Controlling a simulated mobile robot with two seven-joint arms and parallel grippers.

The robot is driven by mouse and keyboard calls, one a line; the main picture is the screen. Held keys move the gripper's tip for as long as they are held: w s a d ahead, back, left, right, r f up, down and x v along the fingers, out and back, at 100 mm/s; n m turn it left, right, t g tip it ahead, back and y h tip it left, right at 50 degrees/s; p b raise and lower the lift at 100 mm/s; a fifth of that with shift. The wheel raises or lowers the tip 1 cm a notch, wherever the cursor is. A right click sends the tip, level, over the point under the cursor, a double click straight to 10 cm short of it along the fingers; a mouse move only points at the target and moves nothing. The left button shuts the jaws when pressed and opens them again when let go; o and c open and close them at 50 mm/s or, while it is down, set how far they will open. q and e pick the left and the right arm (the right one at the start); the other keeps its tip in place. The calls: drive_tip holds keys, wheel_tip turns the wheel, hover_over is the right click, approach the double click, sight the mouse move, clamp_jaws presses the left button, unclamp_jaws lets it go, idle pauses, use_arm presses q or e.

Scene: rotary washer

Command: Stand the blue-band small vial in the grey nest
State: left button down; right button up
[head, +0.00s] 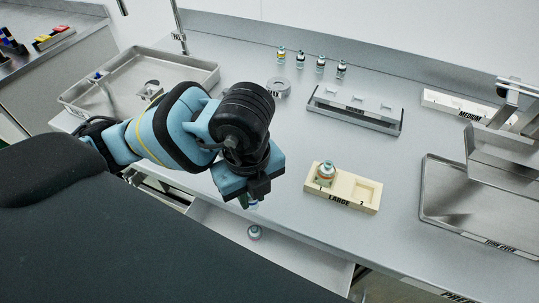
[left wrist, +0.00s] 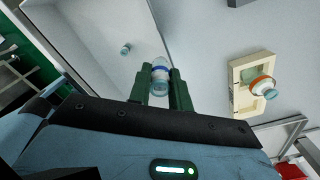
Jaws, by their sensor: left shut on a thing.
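My left gripper (head: 252,203) is shut on a small vial, held over the front edge of the bench. In the left wrist view the vial (left wrist: 160,72) sits between the two green fingers (left wrist: 160,85) and shows a blue band; the fingers hide its sides. In the head view it is mostly hidden behind the gripper. The grey nest (head: 352,119), a long block with several light seats on top, stands further back on the bench to the right, apart from the gripper. My right gripper is not in view.
A cream block marked LARGE (head: 367,208) holds an orange-banded vial (head: 326,171). Another vial (head: 254,232) is in the open drawer below. Several vials (head: 320,65) stand at the back.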

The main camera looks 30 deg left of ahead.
use_arm(q)
drive_tip(key=w+a, duration=0.2)
drive_tip(key=w, duration=0.2)
drive_tip(key=w+a+f, duration=0.1)
drive_tip(key=w+a, duration=0.1)
drive_tip(key=w, duration=0.3)
drive_tip(key=w+a, duration=0.2)
drive_tip(key=w, duration=0.3)
drive_tip(key=shift+w+f+b, duration=0.2)
drive_tip(key=shift+f+b, duration=0.05)
drive_tip(key=shift+b, duration=0.1)
drive_tip(key=shift+w+a+f, duration=0.1)
drive_tip(key=shift+w+f, duration=0.1)
drive_tip(key=shift+f, duration=1.6)
drive_tip(key=shift+f, duration=0.15)
drive_tip(key=c, duration=1.3)
unclamp_jaws()
wheel_tip(320, 180, up, 12)
drive_tip(key=shift+r+p, duration=0.2)
drive_tip(key=shift+p, duration=0.25)
